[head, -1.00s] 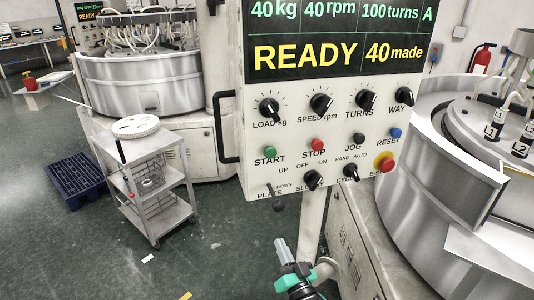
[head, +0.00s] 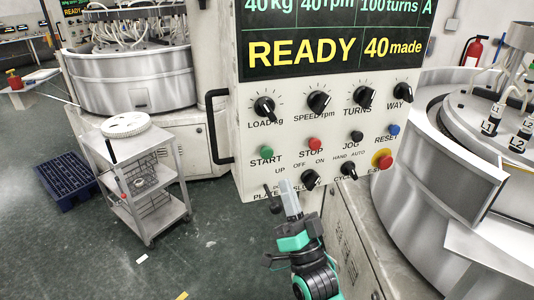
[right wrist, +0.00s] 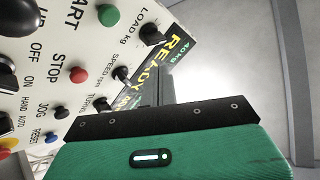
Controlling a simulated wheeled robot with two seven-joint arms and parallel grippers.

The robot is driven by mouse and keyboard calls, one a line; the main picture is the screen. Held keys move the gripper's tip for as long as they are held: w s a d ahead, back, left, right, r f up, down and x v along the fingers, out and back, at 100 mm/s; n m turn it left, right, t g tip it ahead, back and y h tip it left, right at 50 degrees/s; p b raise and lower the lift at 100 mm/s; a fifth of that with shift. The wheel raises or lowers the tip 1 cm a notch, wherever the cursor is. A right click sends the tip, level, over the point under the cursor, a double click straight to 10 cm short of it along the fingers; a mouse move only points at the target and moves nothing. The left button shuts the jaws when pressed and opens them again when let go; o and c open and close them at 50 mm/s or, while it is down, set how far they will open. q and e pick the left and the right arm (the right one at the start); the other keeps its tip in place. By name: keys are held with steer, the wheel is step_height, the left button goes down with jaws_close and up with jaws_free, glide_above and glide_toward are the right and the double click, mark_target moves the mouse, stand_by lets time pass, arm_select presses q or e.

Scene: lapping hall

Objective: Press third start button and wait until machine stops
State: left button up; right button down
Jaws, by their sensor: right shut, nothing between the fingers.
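The control panel (head: 335,130) fills the middle of the head view. Its display (head: 335,45) reads READY and 40 made. The green START button (head: 267,153) is at the left of the button row, with the red STOP button (head: 314,144) to its right. My right gripper (head: 288,190) is shut and empty, its tip just below the START button, in front of the panel's lower edge. In the right wrist view, the green button (right wrist: 108,14) is at the upper left, apart from the shut fingers (right wrist: 160,88). My left gripper is not in view.
Knobs sit above and below the buttons; the red emergency stop (head: 383,159) is at lower right. A black handle (head: 211,125) projects from the panel's left side. A trolley (head: 140,170) and blue pallet (head: 65,180) stand left. The round machine (head: 415,150) is right.

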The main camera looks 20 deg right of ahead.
mark_target(266, 153)
steer(key=w, duration=0.5)
steer(key=w+b, duration=0.1)
steer(key=w, duration=0.2)
steer(key=shift+a+f, duration=0.15)
steer(key=shift+a, duration=0.1)
steer(key=shift+w, duration=0.45)
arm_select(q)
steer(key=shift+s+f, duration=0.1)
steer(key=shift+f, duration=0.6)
arm_select(e)
steer(key=shift+w, duration=0.15)
steer(key=shift+w, duration=0.1)
stand_by(0.6)
steer(key=shift+w, duration=0.35)
